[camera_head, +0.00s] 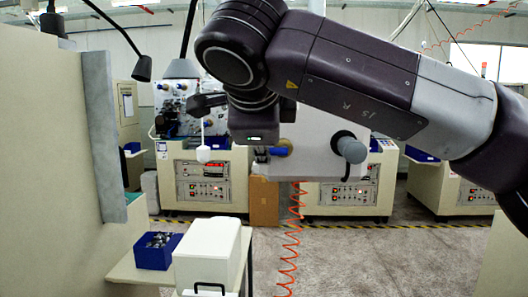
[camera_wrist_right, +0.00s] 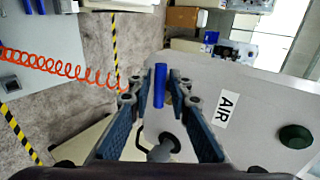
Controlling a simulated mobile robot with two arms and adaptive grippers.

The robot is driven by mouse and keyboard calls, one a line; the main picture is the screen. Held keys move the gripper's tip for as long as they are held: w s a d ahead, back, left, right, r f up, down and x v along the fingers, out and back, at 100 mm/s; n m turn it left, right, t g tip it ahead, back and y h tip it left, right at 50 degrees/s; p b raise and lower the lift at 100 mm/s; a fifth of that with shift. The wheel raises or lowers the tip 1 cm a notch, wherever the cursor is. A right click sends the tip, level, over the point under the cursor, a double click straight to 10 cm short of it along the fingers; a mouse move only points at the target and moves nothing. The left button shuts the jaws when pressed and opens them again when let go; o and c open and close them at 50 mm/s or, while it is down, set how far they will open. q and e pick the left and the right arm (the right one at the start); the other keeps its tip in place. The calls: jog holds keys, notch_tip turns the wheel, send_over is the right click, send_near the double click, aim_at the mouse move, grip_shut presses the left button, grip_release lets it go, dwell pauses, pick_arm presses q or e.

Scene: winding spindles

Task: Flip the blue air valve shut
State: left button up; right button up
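The blue air valve handle (camera_wrist_right: 160,92) is a short blue bar over the edge of a light grey panel (camera_wrist_right: 262,90) in the right wrist view. It lies between the two fingers of my right gripper (camera_wrist_right: 160,80). The fingers are apart, with a narrow gap on each side of the handle. In the head view the blue handle (camera_head: 278,151) shows beside a brass-coloured fitting, just below my right wrist. My right fingers are not clear in the head view. My left gripper is not in view.
The panel carries an AIR label (camera_wrist_right: 229,108), a green button (camera_wrist_right: 295,137) and a grey knob (camera_head: 350,149). An orange coiled hose (camera_head: 290,245) hangs below it. A blue bin (camera_head: 157,252) and a white box (camera_head: 207,254) stand at lower left.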

jog(key=v, duration=0.9)
jog(key=shift+s, duration=0.25)
jog(key=shift+a+r, duration=0.1)
